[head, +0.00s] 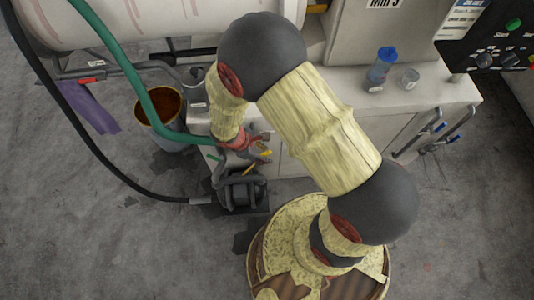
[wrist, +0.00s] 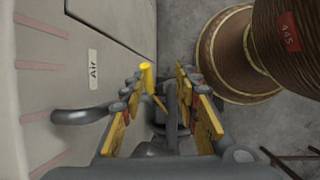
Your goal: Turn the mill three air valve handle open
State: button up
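The mill (head: 400,22), labelled "Mill 3", stands at the top of the head view above a pale cabinet. In the wrist view, a yellow handle (wrist: 147,76) stands at the tips of my gripper, nearer the left finger, close to an "Air" label (wrist: 93,63) on a pale panel. My gripper (wrist: 162,95) is open, its two yellow-padded fingers apart with grey pipework showing between them. I cannot tell whether the handle touches a finger. In the head view my gripper (head: 257,156) points down beside the cabinet, and I cannot pick out the handle there.
A grey pipe (wrist: 80,116) juts from the panel left of my gripper. A bucket (head: 160,108), a green hose (head: 122,60) and a black hose (head: 85,145) lie left.

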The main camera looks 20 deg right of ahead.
aim_at(265, 153)
jog(key=shift+n+t, duration=0.4)
jog(key=shift+n, duration=0.2)
jog(key=w+f+b, duration=0.1)
jog(key=f, duration=0.1)
jog(key=d+f+b, duration=0.1)
jog(key=f, duration=0.1)
jog(key=w+d+f+b, duration=0.1)
jog(key=f, duration=0.1)
jog(key=shift+w+f, duration=0.35)
jog(key=shift+f, duration=0.05)
jog(key=shift+c, duration=0.7)
grip_shut()
